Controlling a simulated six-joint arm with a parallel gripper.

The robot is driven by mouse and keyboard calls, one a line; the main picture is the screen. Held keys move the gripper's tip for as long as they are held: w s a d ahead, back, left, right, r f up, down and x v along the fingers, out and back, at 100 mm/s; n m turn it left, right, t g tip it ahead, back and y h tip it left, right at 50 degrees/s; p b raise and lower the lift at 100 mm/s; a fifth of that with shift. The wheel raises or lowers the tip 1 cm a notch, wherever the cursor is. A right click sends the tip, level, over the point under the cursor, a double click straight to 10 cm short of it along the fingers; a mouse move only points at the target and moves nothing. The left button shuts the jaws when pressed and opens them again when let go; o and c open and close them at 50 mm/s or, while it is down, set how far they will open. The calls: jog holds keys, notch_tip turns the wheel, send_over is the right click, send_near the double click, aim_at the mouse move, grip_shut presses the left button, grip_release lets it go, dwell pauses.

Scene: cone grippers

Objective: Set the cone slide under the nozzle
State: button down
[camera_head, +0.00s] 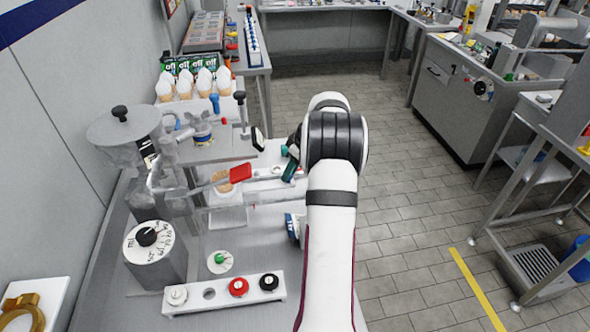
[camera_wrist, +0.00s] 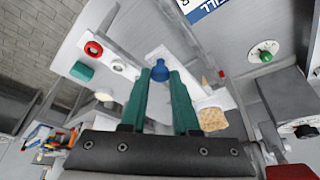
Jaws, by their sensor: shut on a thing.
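My gripper (camera_head: 291,163) is at the right end of the white cone slide (camera_head: 262,188), beside the machine. In the wrist view its two teal fingers (camera_wrist: 160,80) are closed around a blue knob (camera_wrist: 160,67) on the slide. A tan waffle cone (camera_wrist: 212,119) sits at the slide's other part, to the right in that view. The cone (camera_head: 224,184) also shows in the head view, near a red-handled lever (camera_head: 240,173). The grey dispenser (camera_head: 150,155) stands left of the slide. I cannot pick out the nozzle clearly. My arm hides part of the slide's right side.
A row of ice cream cones (camera_head: 196,84) stands at the back. A white panel with red and black knobs (camera_head: 225,294) and a dial unit (camera_head: 155,252) are at the front. A green button (camera_head: 219,260) is between them. Open floor (camera_head: 420,210) lies to the right.

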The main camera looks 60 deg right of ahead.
jog(key=shift+w+a, duration=1.05)
jog(key=c, duration=0.7)
grip_release()
jog(key=shift+o, duration=0.2)
jog(key=shift+s+r, duration=0.1)
jog(key=v, duration=1.5)
jog(key=shift+r, duration=0.3)
